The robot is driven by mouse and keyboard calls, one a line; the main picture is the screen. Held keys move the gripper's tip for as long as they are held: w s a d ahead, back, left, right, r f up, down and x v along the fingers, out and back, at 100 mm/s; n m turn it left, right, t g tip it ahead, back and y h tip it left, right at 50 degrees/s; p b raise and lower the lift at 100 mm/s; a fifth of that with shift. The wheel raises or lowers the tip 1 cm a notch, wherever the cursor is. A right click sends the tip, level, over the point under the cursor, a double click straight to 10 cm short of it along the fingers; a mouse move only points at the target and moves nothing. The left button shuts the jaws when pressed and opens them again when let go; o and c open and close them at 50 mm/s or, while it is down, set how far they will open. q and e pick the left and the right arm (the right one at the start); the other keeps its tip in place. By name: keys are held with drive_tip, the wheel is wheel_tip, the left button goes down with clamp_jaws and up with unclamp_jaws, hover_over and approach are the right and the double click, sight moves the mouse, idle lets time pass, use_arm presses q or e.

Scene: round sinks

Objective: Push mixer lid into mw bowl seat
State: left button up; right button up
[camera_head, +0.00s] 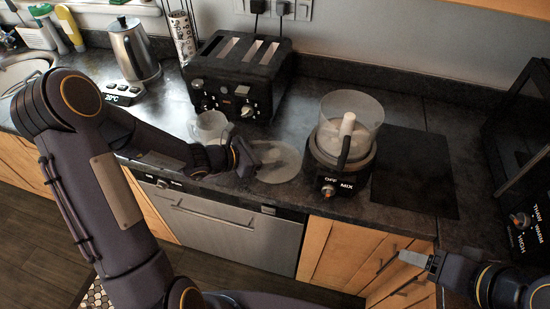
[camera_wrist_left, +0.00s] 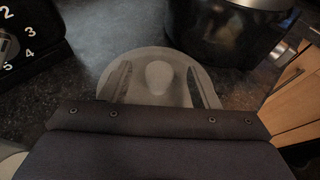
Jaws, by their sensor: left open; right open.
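The mixer lid (camera_head: 278,163) is a clear round disc lying on the dark counter to the left of the mixer. In the left wrist view the lid (camera_wrist_left: 160,54) shows a rounded knob in its middle. My left gripper (camera_head: 254,159) is open at the lid's left edge; in its wrist view the two fingers (camera_wrist_left: 160,86) stand either side of the knob, with a gap. The mixer (camera_head: 328,172) has a clear bowl (camera_head: 367,111) with a white central post and no lid on it. My right gripper (camera_head: 412,258) is open and empty in front of the cabinets.
A black toaster (camera_head: 240,75) stands behind the lid, with a clear container (camera_head: 211,126) to the lid's left. A kettle (camera_head: 133,48) is farther left. A dark flat plate (camera_head: 416,172) lies right of the mixer, and a microwave (camera_head: 520,150) is at the right edge.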

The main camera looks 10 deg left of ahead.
use_arm(q)
drive_tip(key=shift+w+d+f, duration=0.3)
drive_tip(key=shift+w+d, duration=0.05)
drive_tip(key=shift+d, duration=0.05)
drive_tip(key=c, duration=1.1)
drive_tip(key=shift+o, duration=0.2)
drive_tip(key=shift+r, duration=0.15)
